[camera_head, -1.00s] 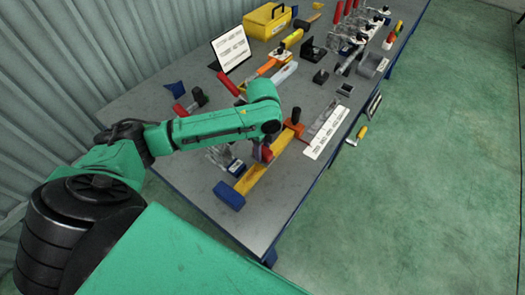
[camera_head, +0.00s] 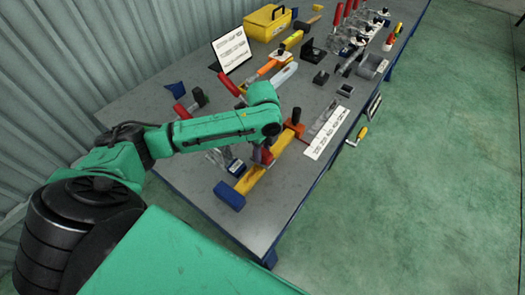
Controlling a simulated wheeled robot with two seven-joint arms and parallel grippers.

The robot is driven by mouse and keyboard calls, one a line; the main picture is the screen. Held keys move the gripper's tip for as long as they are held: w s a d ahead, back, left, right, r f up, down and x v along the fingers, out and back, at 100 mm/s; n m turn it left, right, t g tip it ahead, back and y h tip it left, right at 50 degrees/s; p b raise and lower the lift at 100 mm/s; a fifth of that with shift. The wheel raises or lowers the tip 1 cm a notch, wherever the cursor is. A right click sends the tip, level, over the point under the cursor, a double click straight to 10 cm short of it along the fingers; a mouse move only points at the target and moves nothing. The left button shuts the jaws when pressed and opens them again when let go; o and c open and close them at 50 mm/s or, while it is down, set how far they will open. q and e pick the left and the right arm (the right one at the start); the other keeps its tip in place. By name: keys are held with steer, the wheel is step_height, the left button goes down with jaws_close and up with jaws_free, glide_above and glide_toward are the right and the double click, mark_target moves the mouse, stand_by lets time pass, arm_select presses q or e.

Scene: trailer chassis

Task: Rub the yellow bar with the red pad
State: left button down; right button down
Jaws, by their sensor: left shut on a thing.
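The yellow bar (camera_head: 251,181) lies slantwise near the front of the grey table. A blue block (camera_head: 229,195) is at its near end and an orange-red block (camera_head: 296,129) at its far end. My left gripper (camera_head: 260,148) points down over the middle of the bar, partly hidden under my green arm. It is shut on the red pad (camera_head: 266,156), which shows as a small red patch at the bar. I cannot tell for sure whether the pad touches the bar. My right gripper is not in view.
A metal clamp with a red handle (camera_head: 181,111) stands left of the bar, partly behind my arm. A white label strip (camera_head: 327,133) lies to the right. A yellow toolbox (camera_head: 267,22) and several red-handled clamps stand farther back. The table's near right corner is clear.

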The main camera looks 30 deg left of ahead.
arm_select(q)
steer(key=shift+f, duration=0.6)
